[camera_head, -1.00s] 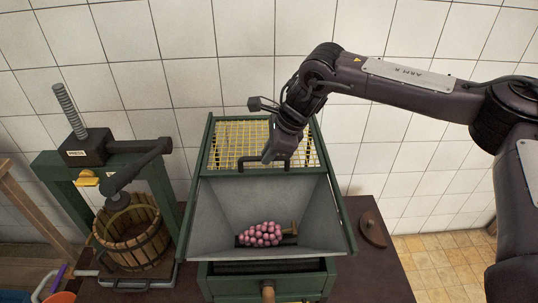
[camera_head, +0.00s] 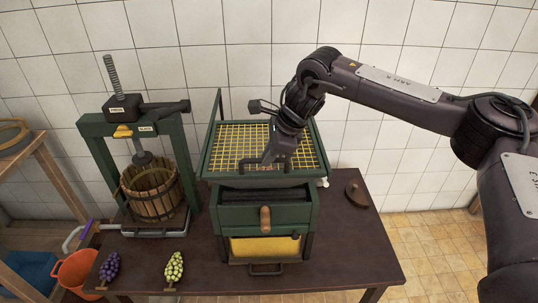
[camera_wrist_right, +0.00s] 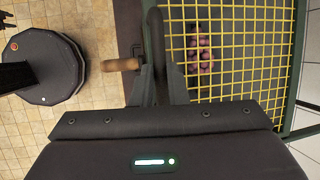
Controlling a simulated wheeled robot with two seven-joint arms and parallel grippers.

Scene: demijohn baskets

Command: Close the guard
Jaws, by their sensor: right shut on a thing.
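The guard (camera_head: 225,140) is a yellow wire grid in a green frame. In the head view it lies over the hopper of the green crusher (camera_head: 235,215), looking flat or nearly so; I cannot tell whether its front edge touches the rim. My right gripper (camera_head: 275,158) is at the guard's front edge, shut on its dark handle (camera_head: 252,160). In the right wrist view the gripper (camera_wrist_right: 165,98) is beside the yellow grid (camera_wrist_right: 240,60), and the pink grapes (camera_wrist_right: 205,62) show beneath the wires.
A press with a wooden basket (camera_head: 152,195) stands to the left on the brown table (camera_head: 345,240). Purple grapes (camera_head: 109,268) and green grapes (camera_head: 174,267) lie at the front left. A wooden-handled crank (camera_head: 265,218) sticks out in front.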

